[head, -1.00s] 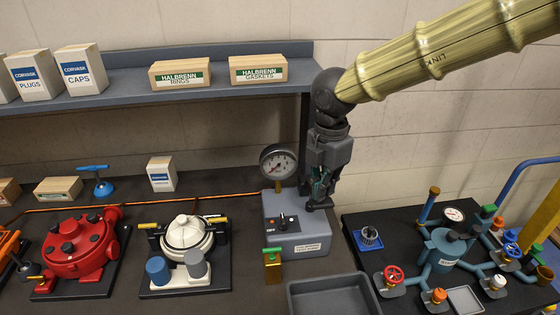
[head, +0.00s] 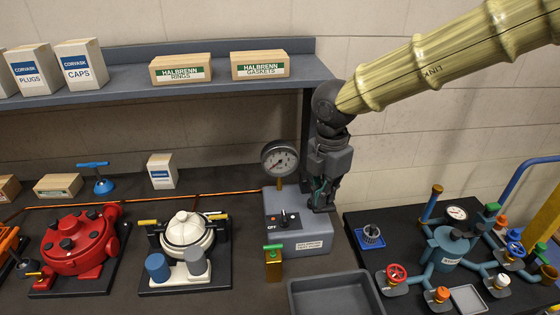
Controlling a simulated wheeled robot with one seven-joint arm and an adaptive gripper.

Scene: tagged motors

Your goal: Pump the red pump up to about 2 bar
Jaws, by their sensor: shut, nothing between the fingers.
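The red pump (head: 78,245) stands on a dark plate at the left of the bench. Its round red body carries several dark knobs. A grey box (head: 296,228) with a dark knob (head: 285,219) and an OFF mark stands at the bench's right end. My gripper (head: 322,205) is shut and empty, pointing down by the right edge of the grey box, well to the right of the red pump. Whether it touches the box I cannot tell.
A white pump (head: 187,229) stands between the red pump and the grey box. A small brass block with a green top (head: 273,262) and an empty grey tray (head: 333,294) lie in front. A shelf (head: 190,90) hangs above. A valve rig (head: 447,250) stands at right.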

